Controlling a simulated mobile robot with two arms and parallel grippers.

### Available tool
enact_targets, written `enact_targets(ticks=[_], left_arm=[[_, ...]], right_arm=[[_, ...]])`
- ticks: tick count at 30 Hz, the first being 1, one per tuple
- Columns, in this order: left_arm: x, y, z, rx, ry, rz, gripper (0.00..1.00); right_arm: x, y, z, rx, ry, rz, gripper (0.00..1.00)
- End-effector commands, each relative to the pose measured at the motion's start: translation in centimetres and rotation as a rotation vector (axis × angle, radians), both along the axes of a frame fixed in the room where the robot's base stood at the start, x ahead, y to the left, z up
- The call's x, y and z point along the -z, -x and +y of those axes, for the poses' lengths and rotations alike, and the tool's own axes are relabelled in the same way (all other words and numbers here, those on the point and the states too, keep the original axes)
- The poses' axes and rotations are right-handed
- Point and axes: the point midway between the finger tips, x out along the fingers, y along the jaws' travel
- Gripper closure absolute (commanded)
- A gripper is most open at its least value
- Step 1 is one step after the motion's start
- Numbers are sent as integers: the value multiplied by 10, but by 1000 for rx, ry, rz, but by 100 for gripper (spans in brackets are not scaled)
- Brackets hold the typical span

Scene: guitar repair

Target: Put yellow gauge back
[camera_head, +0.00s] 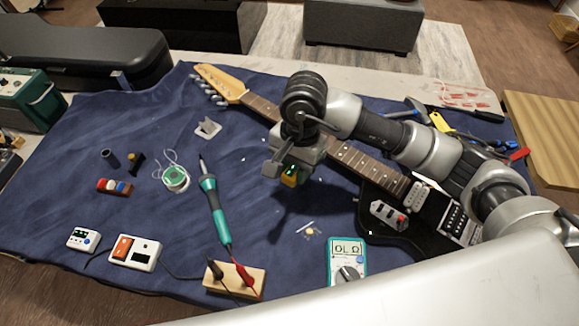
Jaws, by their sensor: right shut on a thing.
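My right gripper (287,172) hangs over the middle of the blue mat (130,235), to the left of the guitar's neck. It is shut on the yellow gauge (290,180), a small yellow piece with some green that shows between its fingers. The gripper covers part of the gauge. The gauge looks held above the mat, with a dark shadow below and to the right. My left gripper is not in view.
An electric guitar (350,160) lies diagonally under my right arm. A soldering iron (212,200), wooden block (235,280), multimeter (347,260) and solder spool (174,178) lie nearby. Pliers and a yellow item (439,121) are at the right. The mat's left middle has free room.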

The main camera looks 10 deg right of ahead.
Motion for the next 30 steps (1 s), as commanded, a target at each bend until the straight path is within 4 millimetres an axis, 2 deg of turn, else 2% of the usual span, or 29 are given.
enact_targets(ticks=[3,9,14,21,30], left_arm=[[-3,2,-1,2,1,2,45],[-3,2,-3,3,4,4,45],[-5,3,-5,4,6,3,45],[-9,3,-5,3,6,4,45],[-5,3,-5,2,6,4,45]], right_arm=[[15,-25,1,3,0,3,95],[27,-45,1,-1,-2,1,95],[37,-47,0,-2,-1,2,95],[67,-46,1,-2,-2,0,95],[71,-47,0,-3,-1,-1,95]])
